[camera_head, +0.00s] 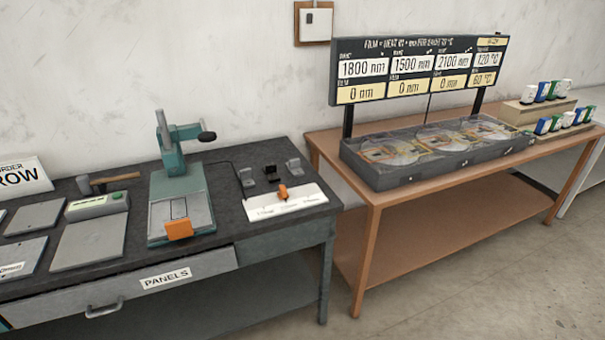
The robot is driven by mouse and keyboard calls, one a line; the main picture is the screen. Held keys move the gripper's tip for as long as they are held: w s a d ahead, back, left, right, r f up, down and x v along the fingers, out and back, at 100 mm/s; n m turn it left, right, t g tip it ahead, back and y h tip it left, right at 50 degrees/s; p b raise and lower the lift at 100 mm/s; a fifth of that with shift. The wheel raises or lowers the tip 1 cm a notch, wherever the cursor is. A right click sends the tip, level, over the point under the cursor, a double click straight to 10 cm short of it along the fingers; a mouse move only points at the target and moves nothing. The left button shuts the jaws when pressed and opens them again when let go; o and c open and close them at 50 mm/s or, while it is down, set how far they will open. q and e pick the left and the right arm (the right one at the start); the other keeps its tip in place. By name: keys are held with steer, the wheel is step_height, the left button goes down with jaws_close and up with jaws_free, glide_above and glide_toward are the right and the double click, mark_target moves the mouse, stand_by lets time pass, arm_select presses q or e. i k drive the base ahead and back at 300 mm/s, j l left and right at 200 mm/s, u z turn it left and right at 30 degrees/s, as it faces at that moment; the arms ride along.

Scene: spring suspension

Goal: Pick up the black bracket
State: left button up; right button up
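The black bracket (271,174) is a small dark piece on the dark top of the panels workbench (228,218). It stands between two similar grey brackets, one to its left (247,178) and one to its right (293,167). Just in front of them lies a white labelled strip (287,204) with a small orange piece (283,192) on it. Neither of my grippers shows in the head view.
A teal press (178,184) with an orange front block (178,229) stands left of the brackets. Grey panels (90,242) and a hammer (106,181) lie further left. A brown table (372,190) with a display board (419,68) stands to the right.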

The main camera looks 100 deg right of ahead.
mark_target(270, 170)
steer(key=z, duration=3.2)
